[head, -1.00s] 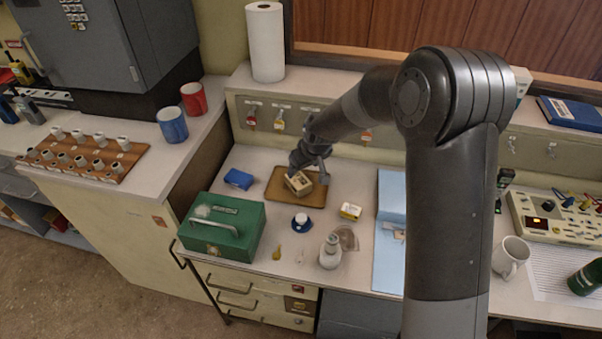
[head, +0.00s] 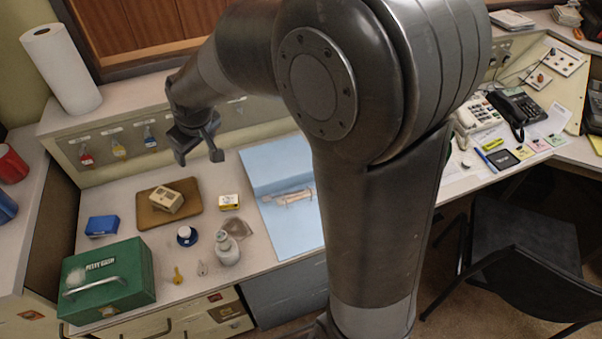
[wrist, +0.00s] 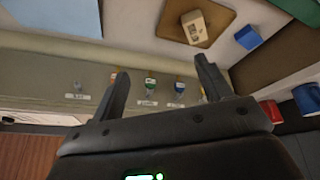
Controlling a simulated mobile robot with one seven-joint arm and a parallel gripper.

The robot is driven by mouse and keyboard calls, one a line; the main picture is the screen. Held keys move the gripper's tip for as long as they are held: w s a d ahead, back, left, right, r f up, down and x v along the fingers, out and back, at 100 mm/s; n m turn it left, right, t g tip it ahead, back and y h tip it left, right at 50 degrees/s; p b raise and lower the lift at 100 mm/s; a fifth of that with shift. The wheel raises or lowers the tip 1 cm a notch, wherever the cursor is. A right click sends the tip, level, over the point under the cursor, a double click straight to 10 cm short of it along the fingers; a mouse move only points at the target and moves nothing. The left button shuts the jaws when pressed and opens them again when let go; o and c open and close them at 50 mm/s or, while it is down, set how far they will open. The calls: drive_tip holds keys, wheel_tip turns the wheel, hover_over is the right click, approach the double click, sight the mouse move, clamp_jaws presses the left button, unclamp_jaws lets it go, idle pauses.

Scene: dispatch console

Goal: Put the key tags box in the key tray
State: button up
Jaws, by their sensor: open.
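A small tan and cream box (head: 166,201), which looks like the key tags box, sits on the flat brown key tray (head: 191,189) on the desk; its label is too small to read. In the wrist view the box (wrist: 194,28) rests inside the tray (wrist: 229,12), with nothing gripping it. My gripper (head: 199,156) is open and empty, raised to the upper right of the tray and apart from the box. Its two spread fingers (wrist: 163,70) also show in the wrist view.
A blue box (head: 102,226) and a green cash box (head: 108,280) lie left and front of the tray. Key hooks line the panel behind.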

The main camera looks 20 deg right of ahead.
drive_tip(key=s+d+r+m+h, duration=0.1)
drive_tip(key=s+d+r+m, duration=0.2)
drive_tip(key=s+d, duration=0.5)
drive_tip(key=s+d+r+m+t, duration=0.1)
drive_tip(key=s+d+r+m, duration=0.2)
drive_tip(key=s, duration=1.3)
drive_tip(key=d+r, duration=0.3)
drive_tip(key=d, duration=0.2)
drive_tip(key=shift+s+d+m+h, duration=0.25)
drive_tip(key=shift+s+m+h, duration=0.05)
drive_tip(key=shift+s+h, duration=0.1)
drive_tip(key=shift+o, duration=0.4)
drive_tip(key=shift+w+r, duration=0.1)
